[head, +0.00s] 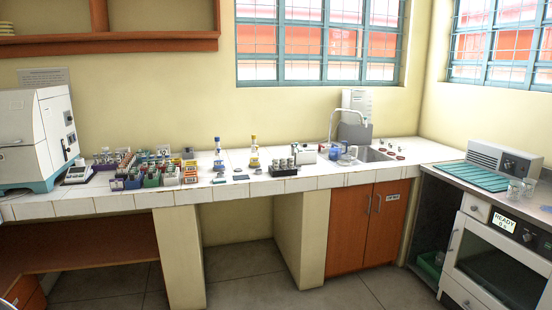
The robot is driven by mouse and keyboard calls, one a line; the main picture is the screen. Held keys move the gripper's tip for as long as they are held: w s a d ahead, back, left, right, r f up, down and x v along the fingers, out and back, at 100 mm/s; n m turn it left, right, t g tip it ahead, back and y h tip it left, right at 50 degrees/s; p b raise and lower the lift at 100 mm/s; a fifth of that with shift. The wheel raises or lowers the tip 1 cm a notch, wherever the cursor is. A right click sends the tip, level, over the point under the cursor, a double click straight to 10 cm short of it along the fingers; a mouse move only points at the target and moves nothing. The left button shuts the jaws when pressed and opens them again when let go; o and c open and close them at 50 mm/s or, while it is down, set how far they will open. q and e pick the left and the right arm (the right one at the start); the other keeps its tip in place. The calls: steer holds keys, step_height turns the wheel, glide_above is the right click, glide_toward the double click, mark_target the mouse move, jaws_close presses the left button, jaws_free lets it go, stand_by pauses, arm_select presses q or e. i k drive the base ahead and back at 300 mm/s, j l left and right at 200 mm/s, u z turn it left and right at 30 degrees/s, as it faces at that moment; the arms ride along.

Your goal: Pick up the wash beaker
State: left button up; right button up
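Small clear vessels with a bluish tint (345,158) stand by the left edge of the sink (372,155) on the white tiled counter. Two clear glass beakers (514,191) stand on the right-hand counter, beside a green ribbed mat. I cannot tell at this size which of these is the wash beaker. Neither of my grippers is in view.
The tiled counter (235,190) carries a white machine (38,138) at left, several racks of coloured bottles and tubes (160,172), and a black rack (282,171). An oven (497,265) reading READY stands under the right counter. Floor (240,272) shows below.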

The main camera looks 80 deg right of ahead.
mark_target(515, 189)
steer(key=z, duration=0.45)
steer(key=l+z, duration=0.1)
steer(key=z, duration=0.8)
steer(key=l+z, duration=0.1)
steer(key=z, duration=0.8)
steer(key=l+z, duration=0.1)
steer(key=z, duration=0.85)
steer(key=i+z, duration=0.1)
steer(key=z, duration=0.35)
steer(key=i+l+z, duration=0.1)
steer(key=i+z, duration=0.25)
steer(key=i, duration=0.25)
steer(key=i+z, duration=0.3)
steer(key=i, duration=0.3)
